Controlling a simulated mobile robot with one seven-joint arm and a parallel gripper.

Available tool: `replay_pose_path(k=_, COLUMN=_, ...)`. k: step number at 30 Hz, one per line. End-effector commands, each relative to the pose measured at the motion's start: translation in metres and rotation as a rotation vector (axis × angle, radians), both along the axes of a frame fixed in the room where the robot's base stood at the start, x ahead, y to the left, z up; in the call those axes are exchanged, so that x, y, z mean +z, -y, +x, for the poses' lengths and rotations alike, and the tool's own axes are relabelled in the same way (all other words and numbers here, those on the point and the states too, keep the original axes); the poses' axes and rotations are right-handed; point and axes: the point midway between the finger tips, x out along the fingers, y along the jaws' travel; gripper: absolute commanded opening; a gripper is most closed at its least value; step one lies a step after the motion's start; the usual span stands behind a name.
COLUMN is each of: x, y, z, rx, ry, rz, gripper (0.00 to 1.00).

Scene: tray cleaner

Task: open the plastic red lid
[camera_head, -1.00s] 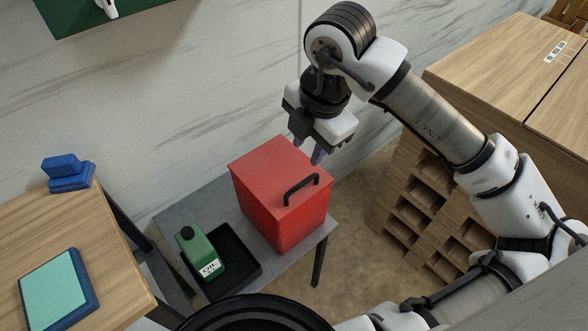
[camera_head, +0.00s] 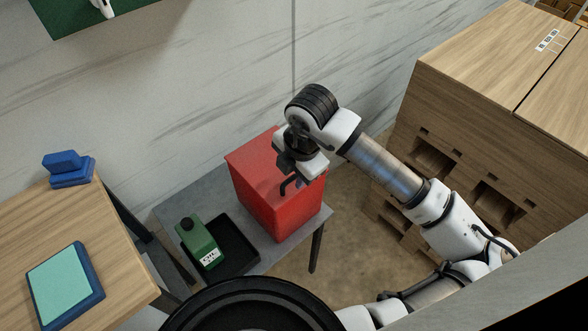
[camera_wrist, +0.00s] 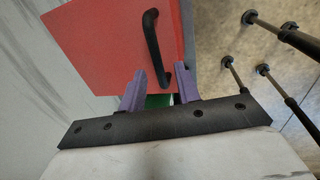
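The red lid (camera_head: 252,158) lies closed on top of a red box (camera_head: 285,215) on a grey table. Its black bar handle (camera_head: 285,187) is partly hidden by my arm in the head view. In the wrist view the lid (camera_wrist: 105,45) fills the upper left, and the handle (camera_wrist: 153,45) runs down toward the gap between my fingertips. My gripper (camera_wrist: 161,70) is open, with two purple fingers apart. It is over the lid's right part, near the handle; I cannot tell whether it touches it.
A wooden table (camera_head: 110,235) with a blue-and-teal pad (camera_head: 65,285) and blue blocks (camera_head: 68,170) is at left. Wooden crates (camera_head: 470,120) stand right. A marble-like wall is behind.

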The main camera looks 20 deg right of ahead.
Motion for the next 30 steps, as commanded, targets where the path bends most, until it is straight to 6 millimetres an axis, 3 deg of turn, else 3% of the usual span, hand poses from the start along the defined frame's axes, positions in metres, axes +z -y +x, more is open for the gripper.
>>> replay_pose_path(k=4, x=0.000, y=0.000, z=0.000, rx=0.000, ry=0.000, rz=0.000, gripper=0.30)
replay_pose_path(k=11, x=0.000, y=0.000, z=0.000, rx=0.000, ry=0.000, rz=0.000, gripper=0.00)
replay_pose_path(k=23, x=0.002, y=0.000, z=0.002, rx=0.001, ry=0.000, rz=-0.001, gripper=0.00)
replay_pose_path(k=30, x=0.016, y=-0.001, z=0.022, rx=0.002, ry=0.004, rz=-0.002, gripper=0.00)
